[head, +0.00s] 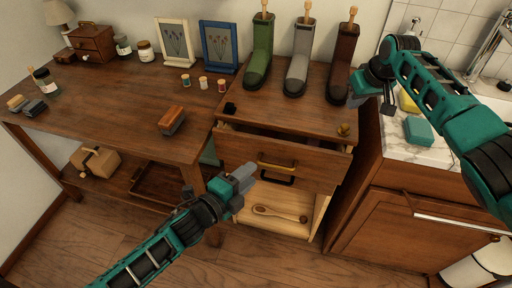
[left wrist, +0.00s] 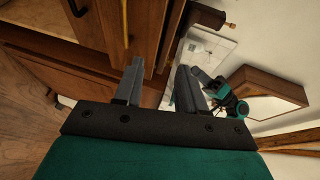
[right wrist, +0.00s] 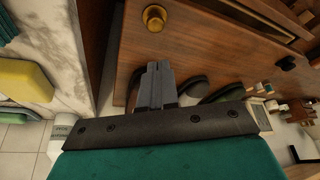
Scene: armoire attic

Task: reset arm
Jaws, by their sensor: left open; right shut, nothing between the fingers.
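My left gripper (head: 243,180) is open and empty, in front of the wooden cabinet's drawer front (head: 235,150) in the head view. Its two separated grey fingers also show in the left wrist view (left wrist: 162,82). My right gripper (head: 358,88) is shut and empty, near the brown boot and the cabinet's right side in the head view. Its fingers are together in the right wrist view (right wrist: 154,72), with the cabinet top and a brass knob (right wrist: 154,17) beyond them.
Green (head: 259,50), grey (head: 299,62) and brown (head: 341,65) boots stand on the cabinet (head: 275,105). The drawer is slightly open; a wooden spoon (head: 278,213) lies below. A brush (head: 172,120) lies on the left table (head: 120,115). A teal sponge (head: 418,131) lies on the right counter.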

